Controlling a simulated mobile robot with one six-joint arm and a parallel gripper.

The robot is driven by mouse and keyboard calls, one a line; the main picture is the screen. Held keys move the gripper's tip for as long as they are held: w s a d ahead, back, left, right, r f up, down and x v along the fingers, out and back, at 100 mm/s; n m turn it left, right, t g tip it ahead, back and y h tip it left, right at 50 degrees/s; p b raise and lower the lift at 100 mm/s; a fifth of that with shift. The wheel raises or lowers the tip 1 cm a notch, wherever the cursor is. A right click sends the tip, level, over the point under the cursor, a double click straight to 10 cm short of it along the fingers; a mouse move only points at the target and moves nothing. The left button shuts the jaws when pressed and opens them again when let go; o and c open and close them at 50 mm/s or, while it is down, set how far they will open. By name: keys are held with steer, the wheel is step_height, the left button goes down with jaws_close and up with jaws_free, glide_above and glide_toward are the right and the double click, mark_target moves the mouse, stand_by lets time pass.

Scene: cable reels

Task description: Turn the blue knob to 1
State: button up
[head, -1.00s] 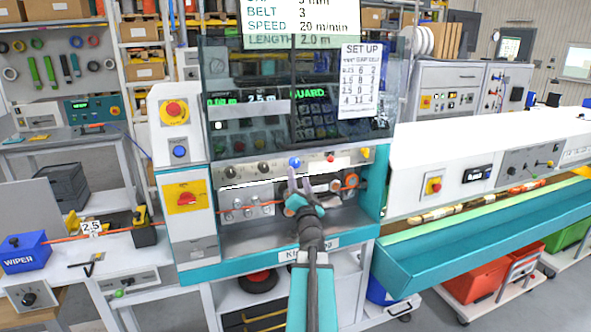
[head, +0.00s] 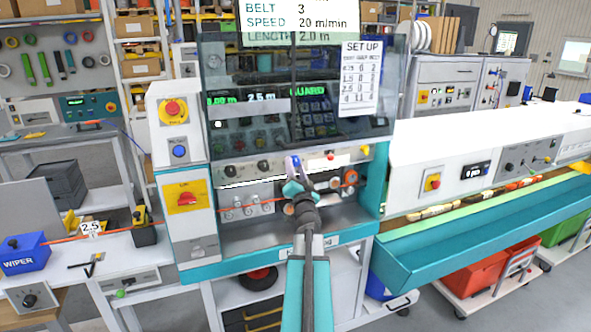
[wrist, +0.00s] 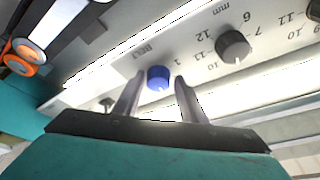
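The blue knob (wrist: 158,78) sits on the light grey panel marked BELT in the wrist view, with a digit 1 printed close to it. In the head view the blue knob (head: 292,160) shows just past my fingertips. My gripper (wrist: 158,88) is open, with one finger on each side of the knob. Gaps seem to show between the fingers and the knob; contact cannot be told. In the head view my gripper (head: 294,170) reaches up to the panel and partly hides the knob. The knob's pointer is too small to read surely.
A dark grey knob (wrist: 233,46) marked mm stands beside the blue one. Orange-rimmed rollers (wrist: 25,52) lie at the wrist view's left. A clear guard (head: 300,90) covers the machine above the panel. A red knob (head: 331,155) sits to the right.

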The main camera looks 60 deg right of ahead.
steer(key=shift+d, duration=0.1)
steer(key=c, duration=0.7)
steer(key=shift+s+a, duration=0.1)
steer(key=shift+a, duration=0.15)
steer(key=shift+d+r, duration=0.1)
steer(key=shift+d, duration=0.05)
